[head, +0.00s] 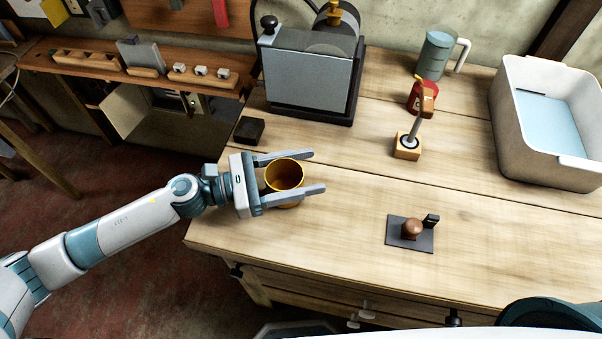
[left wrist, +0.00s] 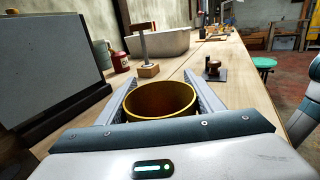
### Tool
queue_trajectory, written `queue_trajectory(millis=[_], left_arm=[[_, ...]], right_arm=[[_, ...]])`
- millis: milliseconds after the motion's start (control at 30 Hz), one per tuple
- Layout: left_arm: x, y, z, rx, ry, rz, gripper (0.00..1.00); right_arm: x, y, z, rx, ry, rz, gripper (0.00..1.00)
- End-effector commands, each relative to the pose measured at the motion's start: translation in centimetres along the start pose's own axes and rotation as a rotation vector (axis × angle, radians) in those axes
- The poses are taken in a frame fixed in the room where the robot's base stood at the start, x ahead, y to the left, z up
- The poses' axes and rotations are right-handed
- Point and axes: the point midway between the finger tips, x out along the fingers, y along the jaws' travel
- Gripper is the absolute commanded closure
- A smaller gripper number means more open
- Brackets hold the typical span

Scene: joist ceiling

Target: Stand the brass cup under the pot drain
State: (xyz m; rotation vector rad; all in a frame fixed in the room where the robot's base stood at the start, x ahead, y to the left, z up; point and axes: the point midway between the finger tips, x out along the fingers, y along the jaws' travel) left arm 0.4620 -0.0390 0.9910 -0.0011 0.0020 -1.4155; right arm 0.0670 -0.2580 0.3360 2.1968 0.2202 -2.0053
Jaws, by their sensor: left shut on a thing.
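The brass cup (head: 285,173) is upright between the two fingers of my left gripper (head: 295,174), over the left front part of the wooden bench. The gripper is shut on its sides. The lower part of the cup is partly hidden by the near finger, and I cannot tell whether its base touches the bench. In the left wrist view the cup (left wrist: 160,102) shows its open, empty-looking mouth between the fingers. I cannot clearly make out a pot drain; a grey boxy machine (head: 308,83) stands behind the cup. My right gripper is not in view.
A small dark block (head: 249,130) lies left of the cup. A tamper on a dark mat (head: 397,240) lies in front. The bench between is clear.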

Motion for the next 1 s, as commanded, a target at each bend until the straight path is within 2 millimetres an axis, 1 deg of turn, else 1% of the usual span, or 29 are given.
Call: queue_trajectory(millis=[233,400,600,800,1000], left_arm=[[0.0,0.1,3.2,0.009,-0.002,-0.002,0.71],[0.8,-3.0,5.3,0.007,-0.001,-0.005,0.71],[1.6,-6.0,7.3,0.005,-0.002,-0.004,0.71],[2.2,-8.6,8.8,0.003,-0.003,-0.005,0.71],[2.7,-10.5,9.8,0.001,-0.003,-0.003,0.71]], right_arm=[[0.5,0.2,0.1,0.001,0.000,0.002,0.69],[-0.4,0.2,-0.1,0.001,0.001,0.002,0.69],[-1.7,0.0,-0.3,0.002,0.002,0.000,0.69],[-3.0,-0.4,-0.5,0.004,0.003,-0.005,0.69],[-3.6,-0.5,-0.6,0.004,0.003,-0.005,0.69]])
